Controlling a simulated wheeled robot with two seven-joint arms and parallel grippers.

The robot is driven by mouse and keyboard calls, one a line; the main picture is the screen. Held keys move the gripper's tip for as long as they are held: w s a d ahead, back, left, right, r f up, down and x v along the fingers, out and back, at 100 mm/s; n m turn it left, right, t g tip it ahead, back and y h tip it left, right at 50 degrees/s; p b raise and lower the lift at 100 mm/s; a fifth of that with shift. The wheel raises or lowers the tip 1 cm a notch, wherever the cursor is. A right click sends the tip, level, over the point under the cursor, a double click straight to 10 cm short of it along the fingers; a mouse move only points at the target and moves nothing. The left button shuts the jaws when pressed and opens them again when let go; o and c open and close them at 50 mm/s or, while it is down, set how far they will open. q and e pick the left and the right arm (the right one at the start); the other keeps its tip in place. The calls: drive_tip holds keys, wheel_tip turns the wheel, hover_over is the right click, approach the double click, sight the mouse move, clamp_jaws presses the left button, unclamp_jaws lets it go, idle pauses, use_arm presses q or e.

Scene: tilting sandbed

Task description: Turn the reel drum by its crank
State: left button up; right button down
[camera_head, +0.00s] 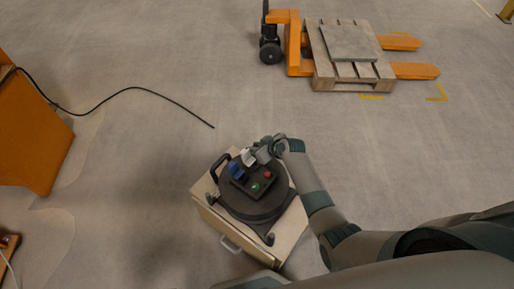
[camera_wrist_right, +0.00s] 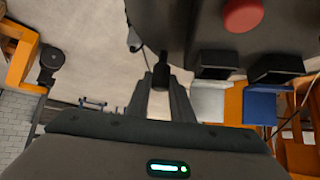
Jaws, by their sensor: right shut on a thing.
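The reel drum (camera_head: 240,206) is a dark round body lying flat on a pale wooden cabinet. A dark panel on top of it carries a red button (camera_head: 267,174), a green button (camera_head: 255,187) and blue and white blocks. My right gripper (camera_head: 262,152) is at the drum's far edge, its fingers small in the head view. In the right wrist view, my right gripper (camera_wrist_right: 161,84) is shut on a short black knob (camera_wrist_right: 161,68), which looks like the crank's grip. The rest of the crank is hard to make out. My left gripper is not in view.
The pale cabinet (camera_head: 287,240) has a metal handle in front. An orange pallet jack (camera_head: 294,45) carries a wooden pallet (camera_head: 323,70) with a grey slab (camera_head: 349,43). An orange cabinet (camera_head: 35,135) stands at left; a black cable (camera_head: 135,89) lies on the otherwise open floor.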

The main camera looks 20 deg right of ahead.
drive_tip(key=c, duration=1.6)
unclamp_jaws()
drive_tip(key=shift+o, duration=0.2)
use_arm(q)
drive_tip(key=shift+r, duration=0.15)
use_arm(e)
drive_tip(key=shift+s, duration=0.1)
